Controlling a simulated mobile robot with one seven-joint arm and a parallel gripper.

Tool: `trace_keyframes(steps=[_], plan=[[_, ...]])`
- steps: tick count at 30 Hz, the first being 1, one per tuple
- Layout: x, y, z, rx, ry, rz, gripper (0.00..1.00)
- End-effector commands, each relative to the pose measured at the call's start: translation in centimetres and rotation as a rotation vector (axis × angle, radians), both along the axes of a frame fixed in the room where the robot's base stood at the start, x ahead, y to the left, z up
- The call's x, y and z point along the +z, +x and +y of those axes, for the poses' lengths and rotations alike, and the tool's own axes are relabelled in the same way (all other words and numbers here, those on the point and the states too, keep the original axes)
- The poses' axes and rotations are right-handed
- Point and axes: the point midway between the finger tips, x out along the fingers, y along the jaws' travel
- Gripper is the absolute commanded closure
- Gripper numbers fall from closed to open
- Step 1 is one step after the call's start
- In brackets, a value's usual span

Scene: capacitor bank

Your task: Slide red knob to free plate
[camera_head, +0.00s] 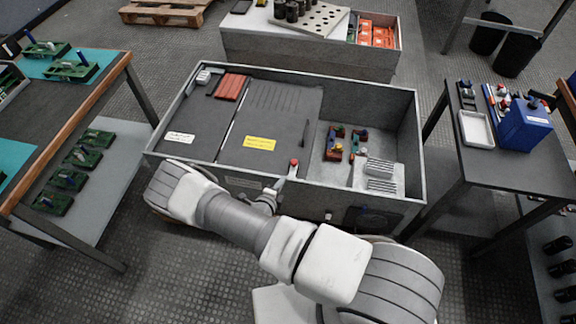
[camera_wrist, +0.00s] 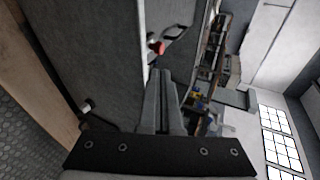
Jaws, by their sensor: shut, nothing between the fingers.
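A red knob (camera_head: 293,162) sits on a light metal latch at the front wall of the grey open-topped box. In the wrist view the red knob (camera_wrist: 157,47) shows just beyond my fingertips, with a visible gap. A dark plate (camera_head: 285,100) with a yellow label covers the middle of the box, its right edge near the knob. My gripper (camera_head: 270,194) is in front of the box's front wall, below and left of the knob. In the wrist view my gripper (camera_wrist: 162,72) has its fingers together and empty. My arm hides part of the front wall.
The box's right compartment (camera_head: 345,125) is open, with coloured parts and a finned metal block (camera_head: 382,175). Another dark plate (camera_head: 190,115) with a white label lies at left. Workbenches stand left (camera_head: 85,110) and right (camera_head: 510,165). Another grey box (camera_head: 250,50) stands behind.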

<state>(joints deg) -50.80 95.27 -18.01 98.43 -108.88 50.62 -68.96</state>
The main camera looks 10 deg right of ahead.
Motion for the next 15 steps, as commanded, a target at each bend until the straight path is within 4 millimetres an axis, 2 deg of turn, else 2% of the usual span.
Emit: trace_keyframes(steps=[15], plan=[[-0.68, 0.42, -0.30, 0.010, -0.008, 0.006, 1.00]])
